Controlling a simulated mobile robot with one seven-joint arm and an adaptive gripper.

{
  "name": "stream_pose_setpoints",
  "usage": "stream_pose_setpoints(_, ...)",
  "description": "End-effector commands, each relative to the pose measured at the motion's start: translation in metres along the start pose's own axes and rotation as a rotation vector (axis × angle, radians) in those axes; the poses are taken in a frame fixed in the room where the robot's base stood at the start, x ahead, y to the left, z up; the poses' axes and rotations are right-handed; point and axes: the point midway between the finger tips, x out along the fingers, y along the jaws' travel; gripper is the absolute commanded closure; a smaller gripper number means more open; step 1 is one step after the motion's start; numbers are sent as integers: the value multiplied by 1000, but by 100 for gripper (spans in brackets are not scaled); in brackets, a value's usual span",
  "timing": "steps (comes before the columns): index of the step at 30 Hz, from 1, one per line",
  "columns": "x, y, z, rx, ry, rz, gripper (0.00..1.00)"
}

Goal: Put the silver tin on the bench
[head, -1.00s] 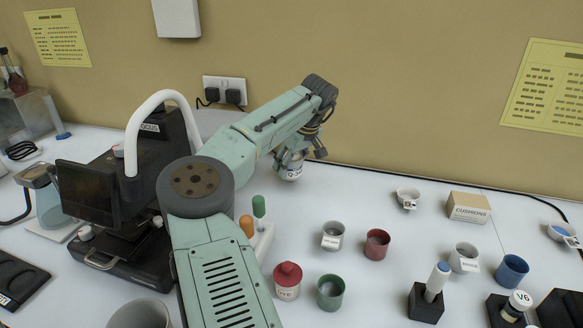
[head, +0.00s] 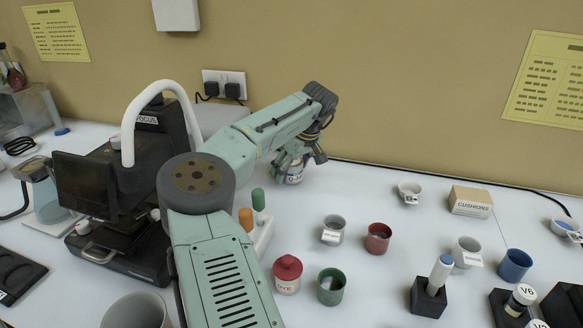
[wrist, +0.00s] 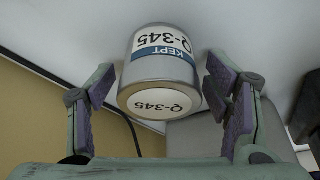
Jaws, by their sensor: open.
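The silver tin (wrist: 163,72) has a pale lid, a blue band reading KEPT and the mark Q-345. In the wrist view it sits between the fingers of my gripper (wrist: 160,88), with a gap showing on each side. My gripper is open around it. In the head view the tin (head: 294,177) appears upright on the white bench (head: 350,188) near the back wall. My gripper (head: 298,160) hides its upper part there.
A rack with orange and green-topped items (head: 257,228) stands in front of the tin. A white cup (head: 333,229), a red cup (head: 378,238) and a small dish (head: 409,191) are to the right. A microscope (head: 130,190) is left.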

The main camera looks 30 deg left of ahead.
Motion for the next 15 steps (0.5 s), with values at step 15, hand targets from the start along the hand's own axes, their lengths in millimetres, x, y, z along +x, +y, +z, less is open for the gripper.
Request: stream_pose_setpoints(15,-34,0,0,0,1,3,28)
